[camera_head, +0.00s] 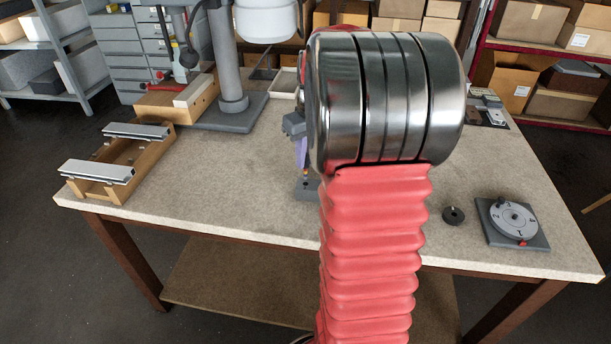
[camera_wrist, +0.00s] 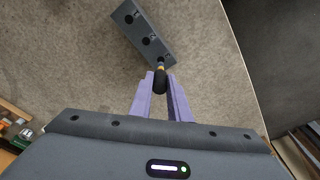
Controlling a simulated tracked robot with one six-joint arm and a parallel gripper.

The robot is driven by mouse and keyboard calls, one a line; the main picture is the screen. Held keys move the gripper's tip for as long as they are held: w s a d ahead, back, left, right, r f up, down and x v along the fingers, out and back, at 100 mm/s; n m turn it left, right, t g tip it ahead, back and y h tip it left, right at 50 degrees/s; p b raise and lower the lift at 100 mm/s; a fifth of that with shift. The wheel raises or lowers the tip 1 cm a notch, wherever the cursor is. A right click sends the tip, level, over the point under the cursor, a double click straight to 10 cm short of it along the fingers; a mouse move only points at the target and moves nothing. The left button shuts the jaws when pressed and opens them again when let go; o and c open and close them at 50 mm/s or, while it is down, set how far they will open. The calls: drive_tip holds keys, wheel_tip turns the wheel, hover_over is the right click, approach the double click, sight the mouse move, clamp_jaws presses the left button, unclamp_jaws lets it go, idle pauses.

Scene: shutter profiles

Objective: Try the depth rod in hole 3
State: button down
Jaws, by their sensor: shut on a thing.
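My gripper (camera_wrist: 161,84) has purple fingers shut on the depth rod (camera_wrist: 160,80), which has a black grip and a yellow-orange band. The dark grey hole block (camera_wrist: 137,31) lies ahead in the wrist view, with three holes in a row visible. The rod's far end lines up with the hole nearest my gripper. I cannot tell whether its tip is inside or just above. The hole marks are too small to read. In the head view my arm hides most of the gripper (camera_head: 302,152); part of the block (camera_head: 304,191) shows below it.
A numbered grey dial (camera_head: 514,218) on a square base and a small black ring (camera_head: 453,215) are on the right of the bench (camera_head: 245,170). A wooden frame with metal profiles (camera_head: 98,171) is at left. A drill-press column (camera_head: 230,75) stands behind. The front left is clear.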

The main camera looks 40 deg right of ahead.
drive_tip(key=shift+r, duration=0.6)
drive_tip(key=shift+r, duration=0.3)
drive_tip(key=shift+s, duration=0.1)
